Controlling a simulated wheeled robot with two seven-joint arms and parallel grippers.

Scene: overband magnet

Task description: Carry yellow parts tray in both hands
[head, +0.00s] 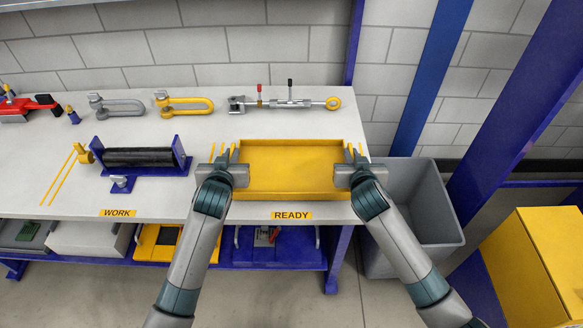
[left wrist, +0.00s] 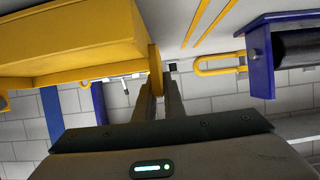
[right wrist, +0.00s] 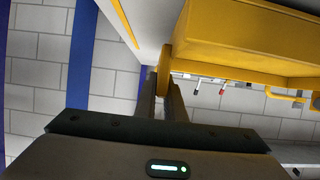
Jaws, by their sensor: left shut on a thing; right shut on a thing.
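The yellow parts tray (head: 291,172) is at the right end of the workbench, over the spot labelled READY, and looks empty inside. My left gripper (head: 233,158) is at its left end, shut on a yellow tab of the tray. The left wrist view shows the fingers (left wrist: 163,92) closed on that tab beside the tray wall (left wrist: 70,40). My right gripper (head: 351,158) is at its right end, shut on the matching tab. The right wrist view shows those fingers (right wrist: 164,90) beside the tray wall (right wrist: 240,40). I cannot tell whether the tray touches the bench.
A blue stand with a black roller (head: 140,158) sits left of the tray, by the WORK label. Shackles (head: 184,105) and a turnbuckle (head: 285,103) lie behind. A grey bin (head: 420,200) stands right of the bench, a yellow cabinet (head: 545,265) further right, near blue posts.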

